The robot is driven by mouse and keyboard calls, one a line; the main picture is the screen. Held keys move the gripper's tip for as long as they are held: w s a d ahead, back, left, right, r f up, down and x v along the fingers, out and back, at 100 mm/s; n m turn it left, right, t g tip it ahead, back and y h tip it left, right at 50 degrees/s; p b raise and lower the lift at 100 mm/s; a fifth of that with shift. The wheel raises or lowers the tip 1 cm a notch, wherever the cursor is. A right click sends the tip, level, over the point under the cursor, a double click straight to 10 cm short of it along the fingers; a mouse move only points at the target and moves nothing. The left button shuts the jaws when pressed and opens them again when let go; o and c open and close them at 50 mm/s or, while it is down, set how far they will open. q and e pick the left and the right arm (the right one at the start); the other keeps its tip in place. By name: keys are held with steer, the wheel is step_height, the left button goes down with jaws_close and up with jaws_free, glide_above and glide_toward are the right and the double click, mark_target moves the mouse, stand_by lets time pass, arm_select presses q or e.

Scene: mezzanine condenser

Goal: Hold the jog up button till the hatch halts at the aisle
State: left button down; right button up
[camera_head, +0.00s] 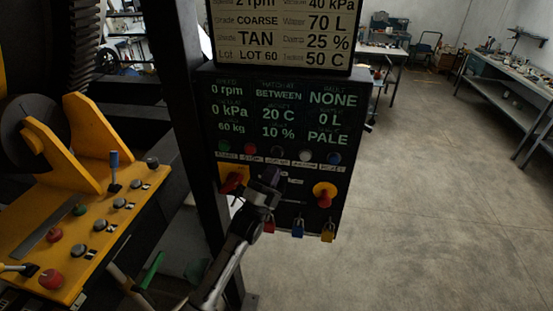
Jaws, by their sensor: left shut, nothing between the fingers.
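The dark control panel (290,108) stands at centre with a lit readout; its hatch field reads BETWEEN. Under the readout is a row of small buttons: a green button (223,146), a red button (250,149), a dark button (277,152), a white button (305,156) and a blue button (334,158). Their labels are too small to read surely, so I cannot tell which is jog up. My left gripper (271,176) is shut and empty, in front of the panel just below the dark button. Whether it touches the panel is unclear. My right gripper is not in view.
Coloured padlocks (298,229) hang below. A yellow console (75,225) with knobs and a lever stands at left. Benches (505,85) line the back right; the floor (430,200) at right is clear.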

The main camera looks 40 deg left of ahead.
mark_target(277, 153)
arm_select(q)
steer(key=shift+w+a+b, duration=0.45)
steer(key=shift+w+b, duration=0.05)
steer(key=shift+w, duration=0.35)
steer(key=shift+w+a+b, duration=0.45)
steer(key=shift+w+b, duration=0.05)
steer(key=shift+w, duration=0.3)
steer(key=shift+w, duration=0.1)
stand_by(0.9)
steer(key=shift+w+a+b, duration=0.2)
steer(key=shift+w+b, duration=0.1)
steer(key=shift+w+a+b, duration=0.2)
steer(key=shift+w+b, duration=0.2)
stand_by(0.8)
stand_by(2.7)
steer(key=shift+s+d, duration=0.1)
steer(key=shift+s, duration=0.05)
stand_by(0.4)
steer(key=shift+s+d+p, duration=0.3)
steer(key=shift+s+p, duration=0.25)
steer(key=shift+s, duration=0.1)
